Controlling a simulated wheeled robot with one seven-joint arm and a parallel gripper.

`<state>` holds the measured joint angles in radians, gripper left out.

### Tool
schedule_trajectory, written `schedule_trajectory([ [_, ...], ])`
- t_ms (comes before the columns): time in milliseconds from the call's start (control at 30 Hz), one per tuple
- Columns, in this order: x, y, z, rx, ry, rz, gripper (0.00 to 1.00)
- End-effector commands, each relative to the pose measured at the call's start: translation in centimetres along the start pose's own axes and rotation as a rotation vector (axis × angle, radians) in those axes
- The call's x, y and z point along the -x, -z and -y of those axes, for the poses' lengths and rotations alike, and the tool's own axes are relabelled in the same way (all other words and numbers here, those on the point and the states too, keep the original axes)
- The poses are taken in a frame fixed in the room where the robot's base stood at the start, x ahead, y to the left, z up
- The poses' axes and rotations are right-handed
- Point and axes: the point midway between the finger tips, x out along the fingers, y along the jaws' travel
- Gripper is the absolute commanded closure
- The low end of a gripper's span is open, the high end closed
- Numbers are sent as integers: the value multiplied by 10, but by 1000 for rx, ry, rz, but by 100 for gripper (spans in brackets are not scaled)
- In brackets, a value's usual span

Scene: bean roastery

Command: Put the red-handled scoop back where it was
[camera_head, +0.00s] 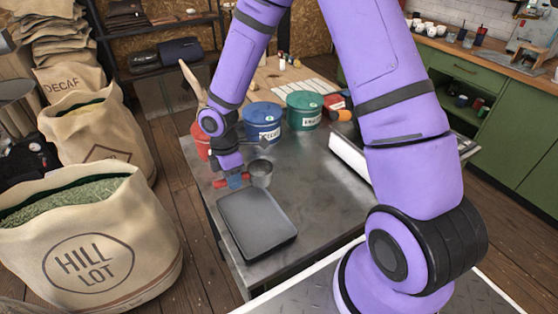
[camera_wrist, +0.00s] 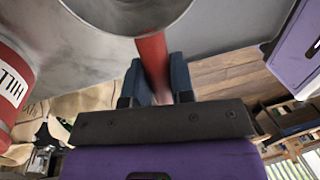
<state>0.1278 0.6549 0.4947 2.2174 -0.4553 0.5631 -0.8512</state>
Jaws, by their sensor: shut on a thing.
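The scoop has a metal cup (camera_head: 260,173) and a red handle (camera_head: 221,184). My gripper (camera_head: 236,180) is shut on the red handle, near the left edge of the metal table, with the cup pointing right. In the wrist view the handle (camera_wrist: 152,58) runs between the two dark blue fingers of my gripper (camera_wrist: 156,78), and the cup (camera_wrist: 125,12) is cut off by the top edge. I cannot tell whether the scoop touches the table.
A dark grey flat slab (camera_head: 256,222) lies just in front of the scoop. Red (camera_head: 201,143), blue (camera_head: 262,122) and green (camera_head: 305,111) canisters stand behind on the metal table (camera_head: 318,180). Bean sacks (camera_head: 90,240) stand left. Table room is clear right of the slab.

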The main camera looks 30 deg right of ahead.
Motion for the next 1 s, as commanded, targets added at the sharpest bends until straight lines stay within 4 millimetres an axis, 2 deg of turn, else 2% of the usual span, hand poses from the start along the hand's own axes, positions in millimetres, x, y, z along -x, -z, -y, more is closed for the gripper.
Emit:
schedule_trajectory([
  [600,2,-104,-73,5,-1,0,100],
  [1000,2,-131,-92,6,0,1,100],
])
